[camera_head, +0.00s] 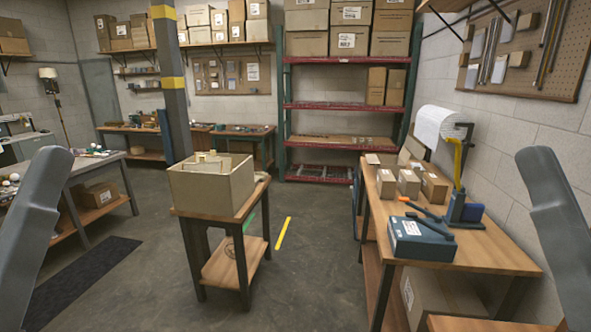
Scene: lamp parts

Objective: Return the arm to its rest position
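Grey links of my two arms rise upright at the left and right edges of the head view. Neither gripper shows, so I cannot see their fingers or whether they hold anything. An open cardboard box (208,194) stands on a small wooden table (235,262) left of centre. Some light-coloured pieces show inside the box, too small to make out. Both arms appear apart from the box and the tables.
A wooden packing bench (485,250) on the right bears small cartons (434,188), a blue case (421,239) and a paper roll (436,124). A grey worktable (75,172) stands at left. A red shelf rack (345,105) is behind.

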